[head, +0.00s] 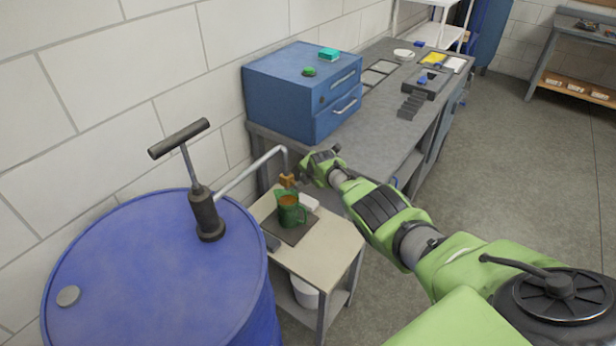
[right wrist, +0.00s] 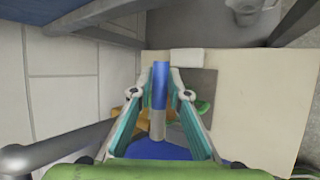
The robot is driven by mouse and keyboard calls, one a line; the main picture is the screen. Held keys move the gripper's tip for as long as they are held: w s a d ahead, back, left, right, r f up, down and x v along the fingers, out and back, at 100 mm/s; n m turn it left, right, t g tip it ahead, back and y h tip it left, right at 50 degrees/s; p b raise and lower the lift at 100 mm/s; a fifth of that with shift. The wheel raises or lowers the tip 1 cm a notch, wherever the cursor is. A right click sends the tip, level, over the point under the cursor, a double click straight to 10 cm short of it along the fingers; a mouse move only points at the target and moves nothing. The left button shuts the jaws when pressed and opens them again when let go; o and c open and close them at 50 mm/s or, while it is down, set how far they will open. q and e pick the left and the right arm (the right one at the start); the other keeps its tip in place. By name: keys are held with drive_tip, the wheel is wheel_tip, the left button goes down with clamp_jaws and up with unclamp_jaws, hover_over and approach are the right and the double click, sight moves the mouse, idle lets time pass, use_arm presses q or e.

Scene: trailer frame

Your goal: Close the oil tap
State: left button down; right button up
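The brass-coloured oil tap (head: 288,181) hangs at the end of a grey pipe (head: 250,170) from the blue drum's pump. A green mug (head: 291,214) with orange-brown content stands below it. My right gripper (head: 307,166) is just to the right of the tap; contact cannot be told. In the right wrist view its fingers (right wrist: 161,90) are apart, with a blue and grey bar between them that I cannot identify. Orange-yellow parts (right wrist: 131,113) of the tap show behind the left finger, and a bit of green mug (right wrist: 203,107) behind the right. My left gripper is not in view.
The mug stands on a dark mat (head: 274,231) on a small cart (head: 339,240), with a white box (head: 308,202) behind. The blue drum (head: 150,270) with its T-handle pump (head: 206,215) is at left. A workbench (head: 385,125) bears a blue drawer cabinet (head: 290,98).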

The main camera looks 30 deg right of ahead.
drive_tip(key=shift+o, duration=0.7)
drive_tip(key=shift+s+d+r, duration=0.1)
drive_tip(key=shift+s+r, duration=0.3)
drive_tip(key=shift+r, duration=0.2)
drive_tip(key=v, duration=1)
drive_tip(key=shift+s+a, duration=0.2)
drive_tip(key=shift+s, duration=0.05)
drive_tip(key=shift+r, duration=0.1)
